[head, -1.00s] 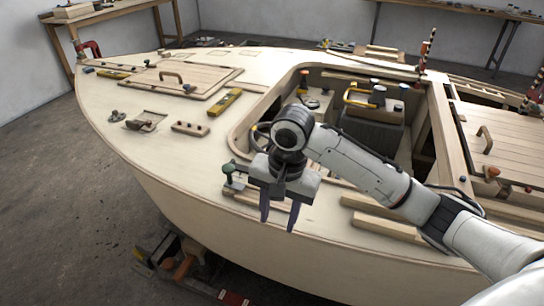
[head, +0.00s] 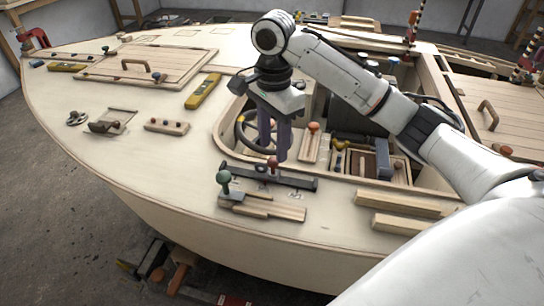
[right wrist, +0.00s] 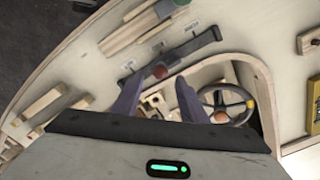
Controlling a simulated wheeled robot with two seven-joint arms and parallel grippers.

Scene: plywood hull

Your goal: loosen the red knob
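The red knob (head: 273,162) sits on a dark bar (head: 258,175) on the pale deck, just outside the cockpit opening. In the right wrist view the red knob (right wrist: 160,71) shows just beyond my fingertips, near the middle of the gap between them. My right gripper (head: 274,150) points down close to the knob in the head view, its fingers apart and empty. Its two dark fingers (right wrist: 158,82) also show apart in the right wrist view. I cannot tell whether they touch the knob. My left gripper is in neither view.
A steering wheel (head: 250,130) is inside the cockpit behind the gripper. Loose planks (head: 398,203) lie to the right. The deck at left front is clear.

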